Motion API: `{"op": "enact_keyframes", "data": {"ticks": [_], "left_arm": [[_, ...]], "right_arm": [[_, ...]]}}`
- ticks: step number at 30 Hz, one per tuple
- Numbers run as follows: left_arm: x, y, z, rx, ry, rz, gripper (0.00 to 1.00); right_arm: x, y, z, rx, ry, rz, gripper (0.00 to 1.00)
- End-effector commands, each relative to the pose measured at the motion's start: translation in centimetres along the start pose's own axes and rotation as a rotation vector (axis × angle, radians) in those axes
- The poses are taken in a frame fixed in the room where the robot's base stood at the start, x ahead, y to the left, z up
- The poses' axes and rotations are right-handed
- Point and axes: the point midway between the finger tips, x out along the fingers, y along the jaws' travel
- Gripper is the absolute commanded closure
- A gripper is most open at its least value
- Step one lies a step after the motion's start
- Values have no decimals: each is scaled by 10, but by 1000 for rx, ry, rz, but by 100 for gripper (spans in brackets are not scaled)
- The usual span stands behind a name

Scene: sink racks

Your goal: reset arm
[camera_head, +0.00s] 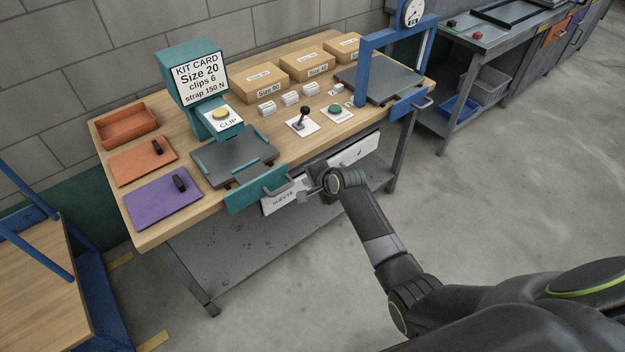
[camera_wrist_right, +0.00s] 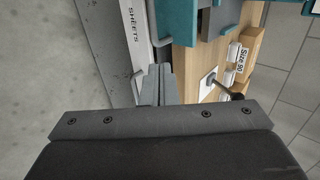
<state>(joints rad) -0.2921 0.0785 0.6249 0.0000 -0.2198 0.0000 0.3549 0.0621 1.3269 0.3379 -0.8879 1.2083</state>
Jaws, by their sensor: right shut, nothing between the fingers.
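My right gripper (camera_head: 312,188) is at the front edge of the wooden workbench (camera_head: 150,226), in front of the white drawer marked SHEETS (camera_head: 283,198). In the right wrist view its fingers (camera_wrist_right: 157,86) are together with nothing between them. The drawer front (camera_wrist_right: 134,30) shows just beyond the fingertips. I cannot tell whether the fingers touch it. My right arm reaches in from the lower right. My left gripper is not in view.
On the bench are a teal kit card stand (camera_head: 202,82), a grey plate (camera_head: 234,156), a joystick (camera_head: 303,119), cardboard boxes (camera_head: 262,72), an orange tray (camera_head: 125,126) and a purple mat (camera_head: 163,199). A blue frame (camera_head: 366,72) stands at right. The floor at right is clear.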

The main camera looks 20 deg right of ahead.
Motion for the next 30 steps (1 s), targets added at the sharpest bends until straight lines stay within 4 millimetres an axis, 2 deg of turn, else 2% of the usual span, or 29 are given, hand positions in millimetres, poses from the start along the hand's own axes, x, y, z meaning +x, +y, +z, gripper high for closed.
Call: {"op": "enact_keyframes", "data": {"ticks": [6,15,17,19,20,23,26,27,29,30], "left_arm": [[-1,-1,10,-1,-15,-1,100],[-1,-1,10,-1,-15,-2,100],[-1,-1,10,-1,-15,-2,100],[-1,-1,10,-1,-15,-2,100],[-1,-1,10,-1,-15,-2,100],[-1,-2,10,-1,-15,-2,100],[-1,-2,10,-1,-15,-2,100],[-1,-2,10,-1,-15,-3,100],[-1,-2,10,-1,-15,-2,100],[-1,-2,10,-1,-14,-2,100]], "right_arm": [[-16,0,0,0,0,-2,100],[-20,0,0,0,0,1,100],[-18,5,0,-6,2,7,100],[-14,22,-2,-25,10,27,100],[-11,33,-4,-41,15,42,100],[0,89,-9,-120,35,110,100],[8,165,-12,-236,49,203,100],[8,196,-12,-287,51,240,100],[6,243,-11,-363,48,296,100],[4,273,-10,-415,42,333,100]]}}
